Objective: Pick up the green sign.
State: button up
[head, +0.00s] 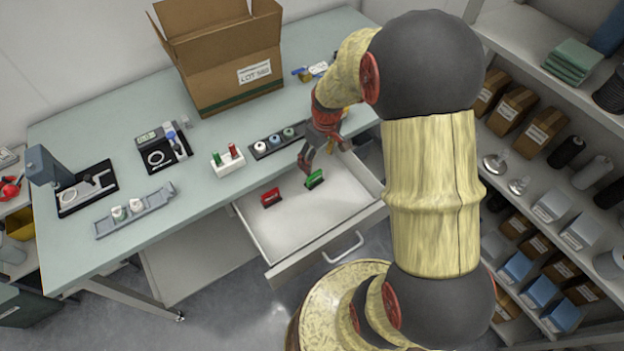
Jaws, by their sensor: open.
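The green sign (315,179) stands in the open white drawer (275,235), on the right part of its floor. A red sign (271,197) is in the same drawer to its left. My gripper (318,160) hangs above the back of the drawer, close above and behind the green sign. It is open and appears to hold nothing. Whether a fingertip touches the green sign cannot be told from this view.
On the table (100,140) are a cardboard box (225,75), a white holder with green and red items (228,163), and a dark tray with several round caps (258,150). The drawer's front wall and handle (343,247) face me. Loaded shelves (560,85) stand at the right.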

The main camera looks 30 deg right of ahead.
aim_at(315, 174)
jog(key=f+b, duration=0.1)
jog(key=f, duration=0.3)
jog(key=w+f+b, duration=0.1)
jog(key=f+b, duration=0.1)
jog(key=f, duration=0.2)
jog(key=f+b, duration=0.2)
jog(key=f, duration=0.2)
jog(key=shift+w+a, duration=0.15)
jog(key=shift+w, duration=0.1)
jog(key=shift+r, duration=0.1)
jog(key=shift+c, duration=0.8)
jog(key=c, duration=1.1)
